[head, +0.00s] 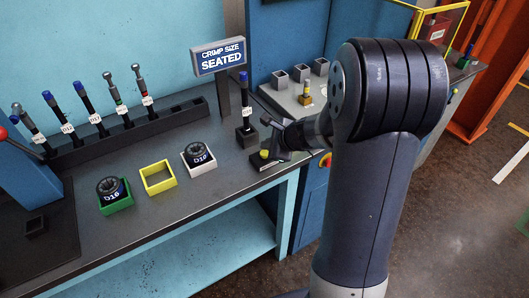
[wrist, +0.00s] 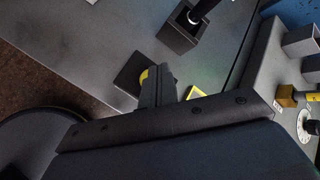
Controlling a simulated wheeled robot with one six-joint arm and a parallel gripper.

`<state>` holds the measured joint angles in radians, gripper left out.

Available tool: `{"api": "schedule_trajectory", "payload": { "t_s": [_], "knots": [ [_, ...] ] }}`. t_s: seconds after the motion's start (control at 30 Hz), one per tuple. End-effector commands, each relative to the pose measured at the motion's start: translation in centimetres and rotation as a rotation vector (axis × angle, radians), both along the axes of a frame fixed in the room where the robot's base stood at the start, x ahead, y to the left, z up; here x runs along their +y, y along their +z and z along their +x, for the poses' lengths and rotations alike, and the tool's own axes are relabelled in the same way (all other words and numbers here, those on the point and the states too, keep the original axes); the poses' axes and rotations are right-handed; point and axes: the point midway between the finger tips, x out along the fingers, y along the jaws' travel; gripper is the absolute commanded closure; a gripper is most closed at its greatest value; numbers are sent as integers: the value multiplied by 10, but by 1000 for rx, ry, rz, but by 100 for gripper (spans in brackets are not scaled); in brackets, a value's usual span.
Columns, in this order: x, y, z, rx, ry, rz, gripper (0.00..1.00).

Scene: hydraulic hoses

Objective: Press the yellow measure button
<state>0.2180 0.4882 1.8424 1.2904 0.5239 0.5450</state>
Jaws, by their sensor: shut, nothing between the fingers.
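The yellow measure button (head: 264,154) sits on a small dark base at the right end of the bench, in front of the sign post. In the wrist view the button (wrist: 144,77) shows as a yellow sliver, partly hidden by my fingers. My gripper (head: 271,151) is shut and empty, with its fingertips right beside or over the button. In the wrist view the closed fingers (wrist: 157,74) overlap the button's edge. I cannot tell whether they touch it. The sign (head: 220,57) reads "CRIMP SIZE SEATED".
A hose (head: 244,97) stands upright in a dark block (head: 246,134) just behind the button. A rack (head: 135,135) of tagged hoses runs along the back. Green (head: 116,204), yellow (head: 158,178) and white (head: 199,168) trays stand on the left. A grey machine (head: 300,100) is at right.

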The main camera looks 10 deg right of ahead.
Motion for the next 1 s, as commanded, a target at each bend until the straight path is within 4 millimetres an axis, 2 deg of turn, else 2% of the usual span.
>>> {"api": "schedule_trajectory", "payload": {
  "t_s": [0.4, 1.0],
  "knots": [
    [0, -9, 0, 0, 1, -1, 100],
    [0, -11, 0, 0, 0, 0, 100]
  ]
}}
